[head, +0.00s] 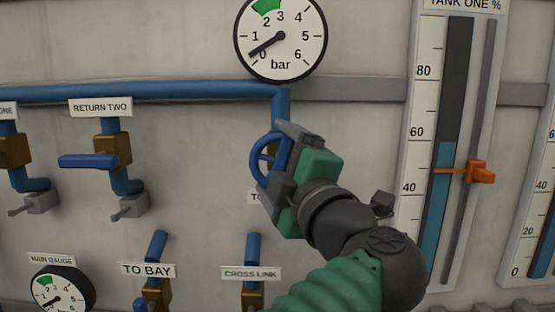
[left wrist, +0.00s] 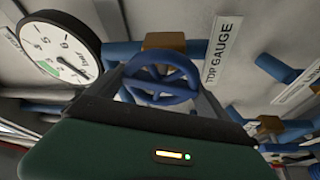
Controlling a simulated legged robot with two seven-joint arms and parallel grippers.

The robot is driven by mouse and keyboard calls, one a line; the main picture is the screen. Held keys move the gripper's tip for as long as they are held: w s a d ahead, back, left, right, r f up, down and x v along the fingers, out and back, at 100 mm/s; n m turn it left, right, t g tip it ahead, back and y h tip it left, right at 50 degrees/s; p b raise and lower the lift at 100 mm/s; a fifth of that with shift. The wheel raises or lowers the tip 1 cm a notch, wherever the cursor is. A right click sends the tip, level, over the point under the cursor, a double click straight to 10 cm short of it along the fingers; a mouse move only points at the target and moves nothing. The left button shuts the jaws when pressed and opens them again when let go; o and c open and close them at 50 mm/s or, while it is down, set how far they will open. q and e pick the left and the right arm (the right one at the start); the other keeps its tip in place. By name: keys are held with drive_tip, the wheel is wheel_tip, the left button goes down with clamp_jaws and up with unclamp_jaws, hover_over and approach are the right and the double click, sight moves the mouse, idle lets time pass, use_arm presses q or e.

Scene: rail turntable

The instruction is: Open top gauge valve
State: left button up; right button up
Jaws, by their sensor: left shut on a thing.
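The top gauge valve is a blue handwheel (head: 262,160) on a brass body under the round gauge. It also shows in the left wrist view (left wrist: 163,72), beside a white label (left wrist: 222,50) reading TOP GAUGE. My left gripper (head: 284,163), green and black, is shut on the handwheel, with one finger on each side of the rim. It hides part of the wheel, the valve body and the label in the head view. The gauge (head: 281,36) above has its needle near 0 bar, away from the green band around 2. My right gripper is not in view.
A blue pipe (head: 150,92) runs along the wall to the valve. The RETURN TWO valve (head: 112,150) has a blue lever to the left. TO BAY (head: 148,270) and CROSS LINK (head: 250,274) labels sit below. The TANK ONE gauge (head: 425,110) stands right, with an orange pointer (head: 480,172).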

use_arm(q)
drive_tip(key=shift+f+n, duration=0.2)
drive_tip(key=shift+n, duration=0.4)
drive_tip(key=shift+g, duration=0.3)
drive_tip(key=o, duration=1)
drive_tip(key=shift+o, duration=0.5)
drive_tip(key=shift+w, duration=0.15)
drive_tip(key=b+v, duration=0.5)
drive_tip(key=v, duration=1.1)
drive_tip(key=shift+s+d, duration=0.25)
drive_tip(key=shift+s, duration=0.1)
